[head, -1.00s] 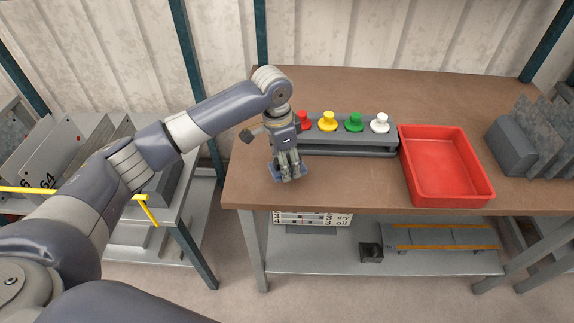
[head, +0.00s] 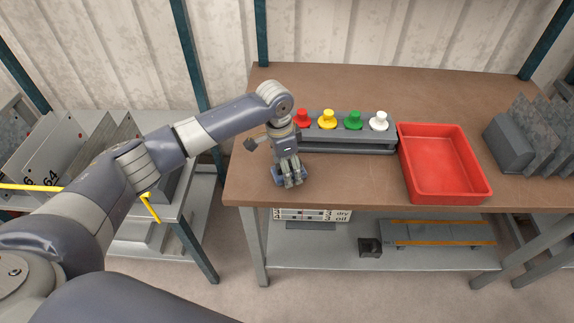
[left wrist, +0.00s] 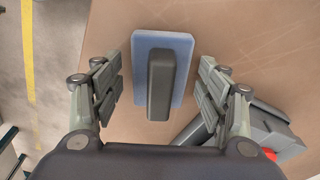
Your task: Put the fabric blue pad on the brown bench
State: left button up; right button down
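The blue pad (left wrist: 180,75) is a flat light-blue rectangle with a dark grey grip block along its middle. It lies on the brown bench (left wrist: 255,45), near the bench's front left corner. My left gripper (left wrist: 163,85) is open around the block, with a finger on each side and a gap to both. In the head view, my left gripper (head: 289,184) points down over the pad, and its fingers hide most of the pad. The brown bench (head: 345,185) is seen nearly whole there. My right gripper is not in view.
A grey rack with red, yellow, green and white knobs (head: 353,122) stands just right of my left gripper. A red tray (head: 445,165) is farther right, beside grey plates in a holder (head: 510,145). The bench front between gripper and tray is clear.

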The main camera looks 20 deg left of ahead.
pick_arm(q)
notch_tip(320, 180, up, 12)
jog(key=a+b, duration=0.1)
jog(key=b, duration=0.1)
jog(key=shift+s, duration=0.45)
dwell(0.5)
